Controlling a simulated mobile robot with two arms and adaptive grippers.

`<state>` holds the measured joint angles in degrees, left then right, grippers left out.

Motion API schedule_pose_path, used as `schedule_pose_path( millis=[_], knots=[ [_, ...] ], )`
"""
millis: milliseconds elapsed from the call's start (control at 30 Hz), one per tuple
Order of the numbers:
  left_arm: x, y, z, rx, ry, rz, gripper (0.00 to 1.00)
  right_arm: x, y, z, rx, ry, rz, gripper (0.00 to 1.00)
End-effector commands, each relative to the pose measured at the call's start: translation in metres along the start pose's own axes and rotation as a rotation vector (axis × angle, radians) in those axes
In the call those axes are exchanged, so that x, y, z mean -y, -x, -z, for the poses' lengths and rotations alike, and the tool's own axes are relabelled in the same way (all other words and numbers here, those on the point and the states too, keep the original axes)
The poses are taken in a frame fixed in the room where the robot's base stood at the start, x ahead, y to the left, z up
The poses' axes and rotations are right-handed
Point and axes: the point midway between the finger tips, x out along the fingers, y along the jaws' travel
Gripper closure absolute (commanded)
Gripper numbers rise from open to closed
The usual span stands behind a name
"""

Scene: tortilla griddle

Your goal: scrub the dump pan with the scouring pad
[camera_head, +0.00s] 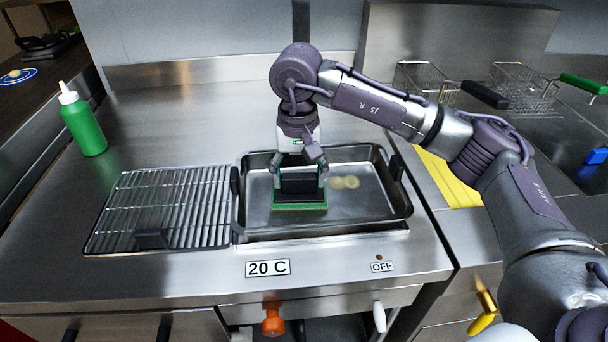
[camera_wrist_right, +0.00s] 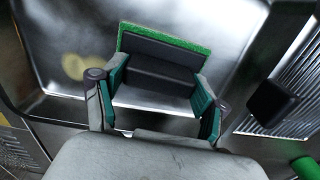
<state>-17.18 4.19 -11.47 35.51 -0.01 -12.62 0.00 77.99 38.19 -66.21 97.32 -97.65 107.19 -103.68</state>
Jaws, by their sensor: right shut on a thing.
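The dump pan (camera_head: 370,205) is a rectangular metal pan with dark side handles, set in the counter at the centre of the head view. It also shows in the right wrist view (camera_wrist_right: 60,40). The scouring pad (camera_head: 300,206) has a dark holder block and a green scrubbing layer underneath; its green edge shows in the right wrist view (camera_wrist_right: 165,38). My right gripper (camera_head: 299,178) points down and is shut on the pad's dark block, with the pad at the pan floor. Exact contact is hard to tell. Pale yellowish stains (camera_head: 344,183) lie right of the pad. My left gripper is not in view.
A green bottle (camera_head: 83,120) stands at the back left. Fryer baskets (camera_head: 525,88) and a yellow board (camera_head: 448,180) are to the right. The left counter is mostly clear.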

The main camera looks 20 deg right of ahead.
Motion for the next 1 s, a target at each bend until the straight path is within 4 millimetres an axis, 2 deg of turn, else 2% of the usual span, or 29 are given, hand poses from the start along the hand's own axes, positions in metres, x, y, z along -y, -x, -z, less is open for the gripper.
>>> schedule_pose_path(
  millis=[233, 567, 833, 1000],
  knots=[
    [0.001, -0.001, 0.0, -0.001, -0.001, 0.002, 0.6, 0.004, -0.001, 0.0, 0.0, 0.001, 0.0, 0.6],
    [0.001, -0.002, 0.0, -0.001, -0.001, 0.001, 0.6, 0.03, -0.004, -0.001, 0.001, 0.0, 0.0, 0.6],
    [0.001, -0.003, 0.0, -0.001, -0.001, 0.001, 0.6, 0.029, -0.006, -0.001, 0.002, 0.0, -0.002, 0.6],
    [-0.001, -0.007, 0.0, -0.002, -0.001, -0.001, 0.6, 0.014, -0.007, 0.001, 0.003, -0.001, -0.004, 0.6]
  ],
)
